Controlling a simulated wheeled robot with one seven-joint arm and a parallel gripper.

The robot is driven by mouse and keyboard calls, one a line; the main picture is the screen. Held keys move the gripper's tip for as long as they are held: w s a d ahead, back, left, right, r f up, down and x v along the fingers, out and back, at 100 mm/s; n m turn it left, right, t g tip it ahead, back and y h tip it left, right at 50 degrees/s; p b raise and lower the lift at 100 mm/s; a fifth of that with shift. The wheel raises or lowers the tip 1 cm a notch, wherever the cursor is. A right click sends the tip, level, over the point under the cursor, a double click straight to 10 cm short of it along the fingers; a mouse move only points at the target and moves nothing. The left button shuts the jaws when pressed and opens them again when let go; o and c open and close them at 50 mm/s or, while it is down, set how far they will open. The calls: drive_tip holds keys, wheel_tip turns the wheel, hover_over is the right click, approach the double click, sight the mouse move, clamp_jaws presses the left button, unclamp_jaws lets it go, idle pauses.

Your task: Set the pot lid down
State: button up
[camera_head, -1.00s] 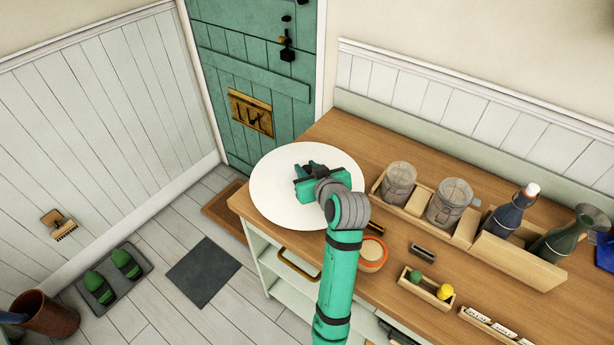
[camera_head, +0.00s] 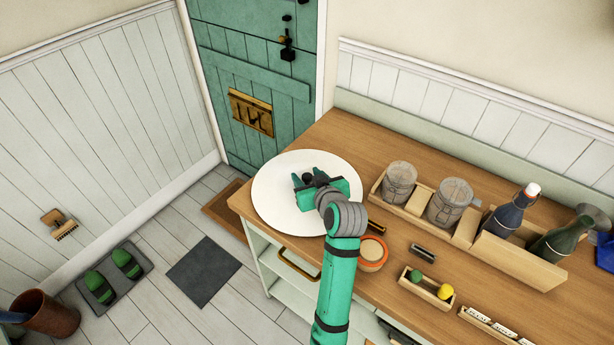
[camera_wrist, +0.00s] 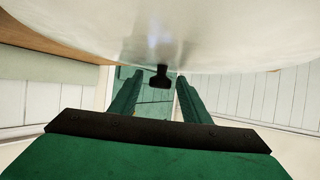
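The pot lid (camera_head: 285,210) is a large, pale round disc over the far left end of the wooden counter. It looks flat and level; whether its whole rim touches the counter cannot be told. The wrist view shows its pale surface (camera_wrist: 160,35) across the top, with a dark knob (camera_wrist: 160,77) standing out from it. My gripper (camera_head: 307,179) is at the middle of the lid. Its two green fingers are spread on either side of the knob, with a visible gap at each side, so it is open.
The counter (camera_head: 345,140) has bare wood behind the lid. Right of it stand a wooden rack with jars (camera_head: 398,182) and bottles (camera_head: 510,212). An orange-rimmed round container (camera_head: 372,252) and a small box with balls (camera_head: 425,290) lie nearer the front. A green door (camera_head: 255,70) is behind.

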drive_tip(key=shift+s+r, duration=0.1)
drive_tip(key=shift+r, duration=0.1)
drive_tip(key=v, duration=1.1)
drive_tip(key=shift+s+d+r, duration=0.1)
drive_tip(key=shift+s+d, duration=0.05)
drive_tip(key=shift+s, duration=0.2)
